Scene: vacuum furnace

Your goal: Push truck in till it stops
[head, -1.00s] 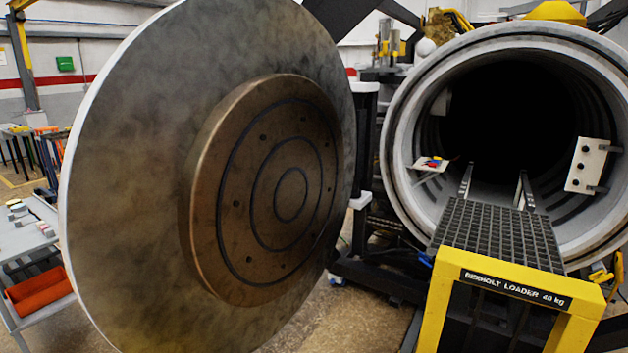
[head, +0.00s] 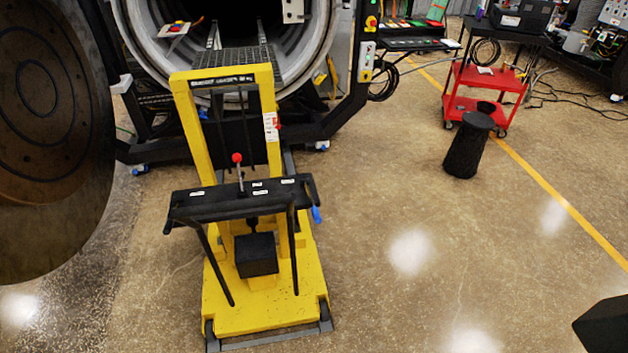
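The yellow loader truck (head: 262,313) stands on the floor in front of the open furnace chamber (head: 318,50), its tall frame toward the chamber. Its black grid platform (head: 235,56) reaches to the chamber mouth, in line with the rails inside. I cannot tell whether the truck touches the furnace. A black push handle (head: 242,200) crosses the near side of the truck, with a red-knobbed lever (head: 238,160) above it. No gripper is on the handle. Neither gripper can be made out; a dark shape at the lower right edge is unclear.
The round furnace door (head: 50,130) hangs open at the left. A control post (head: 366,50) stands right of the chamber. A red cart (head: 484,80) and a black stool-like stand (head: 468,148) are farther right. The floor right of the truck is clear.

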